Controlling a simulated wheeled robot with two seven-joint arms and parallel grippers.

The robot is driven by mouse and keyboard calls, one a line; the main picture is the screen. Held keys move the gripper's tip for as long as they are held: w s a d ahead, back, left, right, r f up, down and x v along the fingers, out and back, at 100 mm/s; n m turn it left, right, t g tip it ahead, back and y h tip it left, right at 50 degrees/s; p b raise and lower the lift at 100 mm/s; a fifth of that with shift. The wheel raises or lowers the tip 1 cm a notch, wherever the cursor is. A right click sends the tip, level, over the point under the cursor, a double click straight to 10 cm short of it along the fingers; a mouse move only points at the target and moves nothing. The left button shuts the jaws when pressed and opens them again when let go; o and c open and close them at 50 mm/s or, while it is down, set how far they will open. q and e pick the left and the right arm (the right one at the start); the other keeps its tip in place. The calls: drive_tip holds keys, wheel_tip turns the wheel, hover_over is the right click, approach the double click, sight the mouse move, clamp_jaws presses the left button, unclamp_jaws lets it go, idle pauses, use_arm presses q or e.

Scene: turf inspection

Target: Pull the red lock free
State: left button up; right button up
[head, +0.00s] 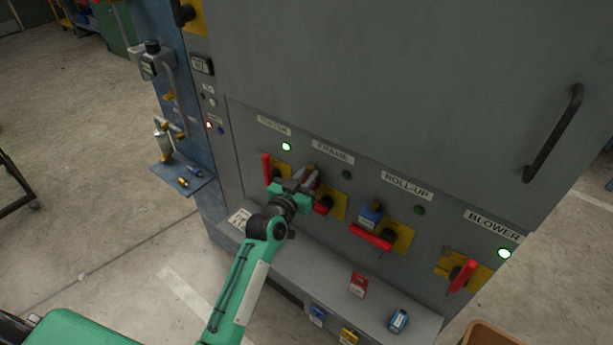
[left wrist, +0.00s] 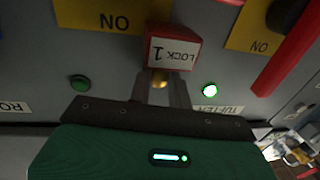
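The red lock (left wrist: 172,50), labelled LOCK 1, sits straight ahead of my left gripper (left wrist: 162,88) in the left wrist view. That view looks upside down. A brass part shows at the lock's end, between the two grey fingers. The fingers reach the lock's near end; whether they press on its sides is unclear. In the head view the left gripper (head: 304,179) is at the panel, at the left side of the FRAME switch plate (head: 338,205). It mostly hides the lock there. My right gripper is not in view.
Red handles stand at the first switch (head: 267,167) and at BLOWER (head: 463,276). A blue lock (head: 371,214) is at ROLL-UP. A small blue shelf (head: 185,178) juts out left.

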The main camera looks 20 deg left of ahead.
use_arm(q)
clamp_jaws()
drive_tip(key=shift+s+a, duration=0.1)
drive_tip(key=shift+s, duration=0.05)
drive_tip(key=shift+s+a+p, duration=0.3)
drive_tip(key=shift+s+p, duration=0.1)
drive_tip(key=shift+s, duration=0.45)
drive_tip(key=shift+s+a+p, duration=0.3)
drive_tip(key=shift+s+p, duration=0.05)
drive_tip(key=shift+s, duration=0.45)
drive_tip(key=s, duration=0.1)
drive_tip(key=s+a+p, duration=0.1)
drive_tip(key=s, duration=0.2)
drive_tip(key=shift+s+a, duration=0.35)
